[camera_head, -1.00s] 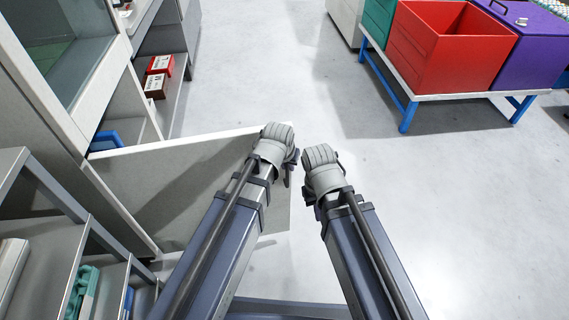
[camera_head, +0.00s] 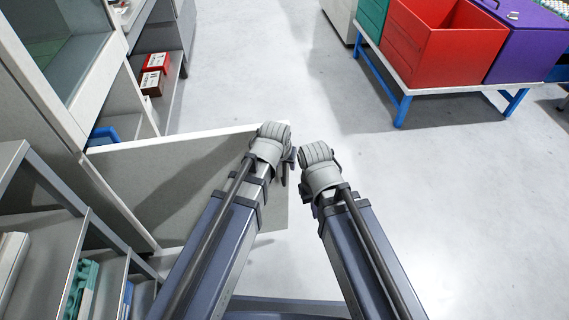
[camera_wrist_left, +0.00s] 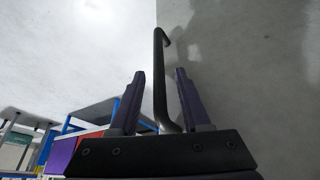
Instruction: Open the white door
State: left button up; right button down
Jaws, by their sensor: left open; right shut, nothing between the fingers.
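The white door (camera_head: 225,180) stands swung out from the cabinet at the left, reaching to the middle of the head view. My left gripper (camera_head: 287,167) is at the door's free edge, in front of its face; its fingers are mostly hidden there. In the left wrist view my left gripper (camera_wrist_left: 160,74) is open, with the dark bar handle (camera_wrist_left: 160,95) between its two fingers. The door's grey face (camera_wrist_left: 235,60) fills the right of that view. My right gripper (camera_head: 306,190) is shut and empty, just right of the left one and apart from the door.
The cabinet (camera_head: 65,105) and a grey shelf rack (camera_head: 50,225) line the left side. A blue-legged table (camera_head: 408,84) with a red bin (camera_head: 445,45) and a purple bin (camera_head: 530,45) stands at upper right. The floor (camera_head: 450,200) at right and centre is clear.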

pick_arm(q)
jog(key=p+v, duration=0.7)
jog(key=shift+s+r, duration=0.2)
jog(key=shift+r, duration=0.15)
pick_arm(e)
notch_tip(320, 180, up, 7)
jog(key=shift+r, duration=0.15)
